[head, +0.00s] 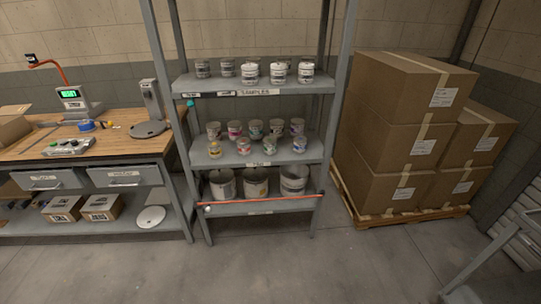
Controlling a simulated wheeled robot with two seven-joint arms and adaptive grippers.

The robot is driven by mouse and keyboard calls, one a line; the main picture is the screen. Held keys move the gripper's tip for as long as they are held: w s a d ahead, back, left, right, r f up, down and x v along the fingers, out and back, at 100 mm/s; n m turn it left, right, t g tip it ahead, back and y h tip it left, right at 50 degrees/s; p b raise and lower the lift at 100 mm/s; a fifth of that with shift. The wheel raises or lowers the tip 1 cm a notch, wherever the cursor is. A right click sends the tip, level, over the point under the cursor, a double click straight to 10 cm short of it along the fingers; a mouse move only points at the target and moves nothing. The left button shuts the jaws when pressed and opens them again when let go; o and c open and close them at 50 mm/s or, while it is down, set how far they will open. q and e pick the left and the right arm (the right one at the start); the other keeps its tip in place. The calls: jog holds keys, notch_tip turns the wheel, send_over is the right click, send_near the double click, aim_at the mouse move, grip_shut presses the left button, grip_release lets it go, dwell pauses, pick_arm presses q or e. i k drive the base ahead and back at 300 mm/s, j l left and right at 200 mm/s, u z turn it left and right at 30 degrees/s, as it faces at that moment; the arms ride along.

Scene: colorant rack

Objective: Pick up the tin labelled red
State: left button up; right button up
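Several small tins with coloured labels stand in two rows on the middle shelf (197,160) of a grey rack. One tin with a pinkish-red label (234,131) is in the back row, left of centre. Another tin with a pinkish label (243,146) stands in front of it, slightly to the right. The label words are too small to read, so I cannot tell which tin is labelled red. Neither of my grippers is in view.
The top shelf (188,88) holds grey and white tins; the bottom shelf has large cans (222,184) behind a red-orange bar (262,200). A wooden workbench (95,140) stands left, stacked cartons (400,130) right. Floor in front is clear; a grey metal frame (495,268) is lower right.

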aim_at(243, 144)
jog(key=l, duration=0.15)
jog(key=i, duration=0.95)
